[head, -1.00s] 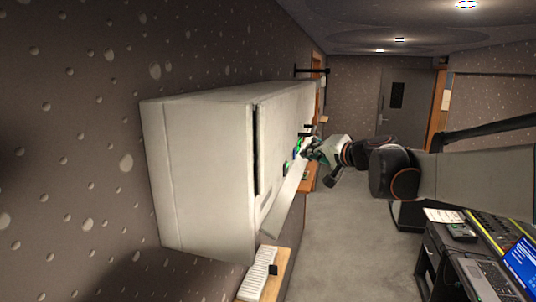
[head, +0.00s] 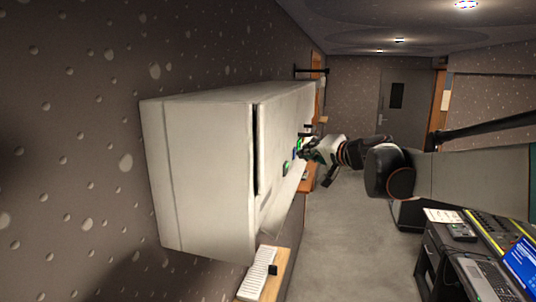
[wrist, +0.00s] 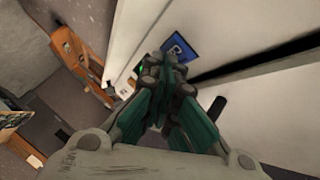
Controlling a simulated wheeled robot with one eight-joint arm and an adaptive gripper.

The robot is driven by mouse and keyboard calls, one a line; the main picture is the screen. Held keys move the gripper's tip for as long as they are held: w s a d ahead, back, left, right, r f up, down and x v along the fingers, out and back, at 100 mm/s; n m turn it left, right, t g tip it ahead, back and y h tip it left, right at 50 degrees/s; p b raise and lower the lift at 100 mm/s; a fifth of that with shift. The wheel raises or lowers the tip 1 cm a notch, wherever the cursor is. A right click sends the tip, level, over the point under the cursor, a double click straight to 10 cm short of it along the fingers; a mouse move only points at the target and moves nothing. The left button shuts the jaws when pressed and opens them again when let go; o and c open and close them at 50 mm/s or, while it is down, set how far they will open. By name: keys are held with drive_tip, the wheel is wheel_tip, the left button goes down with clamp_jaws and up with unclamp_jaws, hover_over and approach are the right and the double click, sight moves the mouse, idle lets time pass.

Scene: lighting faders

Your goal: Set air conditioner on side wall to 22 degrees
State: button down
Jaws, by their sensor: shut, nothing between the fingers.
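The air conditioner (head: 210,180) is a large white box on the side wall at the left in the head view. Its front panel (wrist: 240,37) also shows in the wrist view, with a dark slot along it. A small blue display (wrist: 181,48) with a light character, too small to read surely, sits just beyond my fingertips in the wrist view. A green glow (wrist: 140,69) shows beside it. My gripper (head: 308,150) is shut and empty, its tips close to the panel front; I cannot tell whether they touch. It also fills the wrist view's middle (wrist: 165,72), hiding part of the panel.
A wooden shelf (head: 277,277) with a white keyboard-like object (head: 258,273) lies below the unit. A desk with a laptop (head: 480,278) and a mixing console (head: 497,232) stands at the right. The floor (head: 345,255) between is clear, leading to a grey door (head: 404,112).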

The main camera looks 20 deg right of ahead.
idle(0.6)
drive_tip(key=shift+s+d, duration=0.35)
drive_tip(key=shift+d, duration=0.2)
drive_tip(key=s+d, duration=0.1)
drive_tip(key=d, duration=0.1)
drive_tip(key=s+d, duration=0.1)
drive_tip(key=d, duration=0.1)
drive_tip(key=shift+s, duration=0.4)
idle(0.6)
